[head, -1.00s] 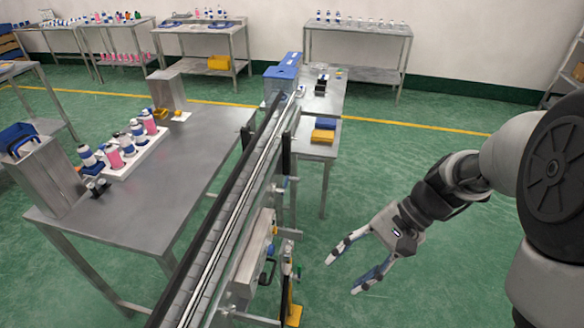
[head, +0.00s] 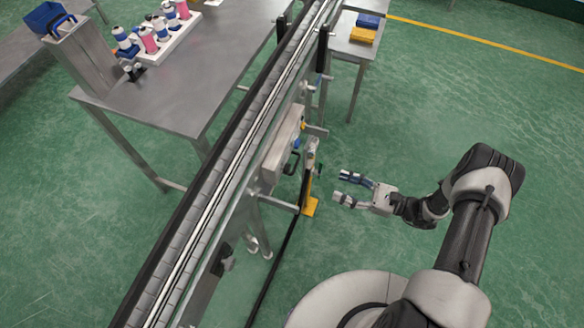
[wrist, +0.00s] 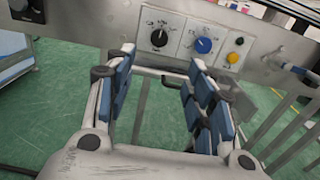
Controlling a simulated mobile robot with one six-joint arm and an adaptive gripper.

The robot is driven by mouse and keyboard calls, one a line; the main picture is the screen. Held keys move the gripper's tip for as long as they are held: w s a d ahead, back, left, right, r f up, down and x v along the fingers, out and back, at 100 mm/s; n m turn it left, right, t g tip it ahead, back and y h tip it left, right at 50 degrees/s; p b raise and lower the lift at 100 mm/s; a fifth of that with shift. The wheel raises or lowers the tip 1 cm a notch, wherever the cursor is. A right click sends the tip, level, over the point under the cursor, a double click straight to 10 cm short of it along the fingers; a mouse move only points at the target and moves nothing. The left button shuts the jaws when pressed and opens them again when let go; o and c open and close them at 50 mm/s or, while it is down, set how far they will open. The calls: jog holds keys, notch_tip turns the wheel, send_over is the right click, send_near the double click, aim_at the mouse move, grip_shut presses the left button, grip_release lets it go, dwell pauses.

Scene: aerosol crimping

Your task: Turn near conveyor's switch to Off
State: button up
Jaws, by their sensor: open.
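The near conveyor (head: 205,185) runs diagonally through the head view, with a control box (head: 281,150) on its right side. In the wrist view the box's front panel (wrist: 180,30) carries a black rotary knob (wrist: 159,37), a blue knob (wrist: 203,45) and a yellow button (wrist: 232,57). The panel lettering is too small to read, so I cannot tell which knob is the Off switch. My gripper (head: 341,188) is open and empty, to the right of the box and apart from it. In the wrist view my gripper's fingers (wrist: 162,62) point toward the panel, below the knobs.
A yellow-footed post (head: 309,190) stands between the box and my gripper. A metal table (head: 190,95) with a white rack of bottles (head: 165,42) is beyond the conveyor. A side table holds yellow (head: 362,36) and blue (head: 368,21) bins. Floor on the right is clear.

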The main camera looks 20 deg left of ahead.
aim_at(289, 170)
jog(key=a, duration=0.5)
jog(key=w+a, duration=0.1)
jog(key=a, duration=1.1)
jog(key=shift+w+a, duration=0.1)
jog(key=shift+w, duration=0.05)
jog(key=c, duration=1.1)
jog(key=shift+o, duration=0.2)
jog(key=shift+f+n+b, duration=0.1)
jog(key=shift+n+b, duration=0.2)
jog(key=shift+b, duration=0.1)
jog(key=n+b, duration=0.2)
jog(key=n, duration=0.1)
jog(key=shift+n, duration=0.3)
jog(key=n+b, duration=0.2)
jog(key=n, duration=0.3)
jog(key=shift+n, duration=0.3)
